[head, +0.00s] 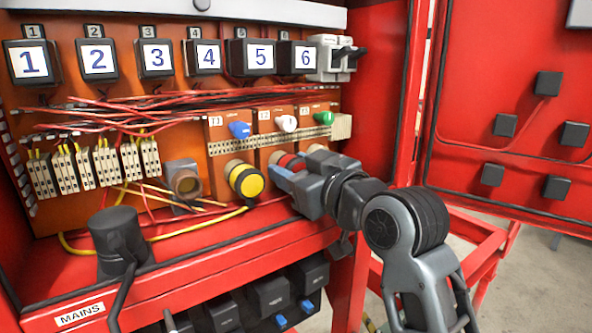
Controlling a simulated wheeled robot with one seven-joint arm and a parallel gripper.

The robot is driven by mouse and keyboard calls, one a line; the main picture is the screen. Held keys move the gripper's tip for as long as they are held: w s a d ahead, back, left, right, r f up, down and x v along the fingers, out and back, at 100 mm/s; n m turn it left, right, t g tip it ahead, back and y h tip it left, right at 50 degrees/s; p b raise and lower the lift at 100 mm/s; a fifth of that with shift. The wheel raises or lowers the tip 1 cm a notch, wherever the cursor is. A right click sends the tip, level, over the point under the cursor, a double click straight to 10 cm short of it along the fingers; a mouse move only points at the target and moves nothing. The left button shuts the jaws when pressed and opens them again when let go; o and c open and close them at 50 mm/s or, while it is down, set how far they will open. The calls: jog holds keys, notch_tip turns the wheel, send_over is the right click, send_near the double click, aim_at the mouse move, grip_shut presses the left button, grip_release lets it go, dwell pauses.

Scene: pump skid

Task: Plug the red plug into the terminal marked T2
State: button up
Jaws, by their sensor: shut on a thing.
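The red plug (290,162) is at the lower middle terminal, below the T2 label (264,114), facing the panel. My gripper (284,172) reaches in from the right with its blue-tipped fingers and is shut on the red plug. The gripper hides much of the plug and the T2 opening, so I cannot tell how deep the plug sits. The T2 module (270,138) has a white knob (286,123).
A yellow plug (246,181) with a yellow cable sits at T1, just left. The T3 module (312,112) with a green knob is to the right. A black capped post (117,240) stands on the front ledge. The open red door (510,90) is at right.

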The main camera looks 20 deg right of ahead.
jog(key=shift+w, duration=0.15)
jog(key=o, duration=1.1)
jog(key=v, duration=0.7)
jog(key=shift+s+d+b, duration=0.1)
jog(key=shift+s+b, duration=0.25)
jog(key=shift+b, duration=0.05)
jog(key=shift+s, duration=0.1)
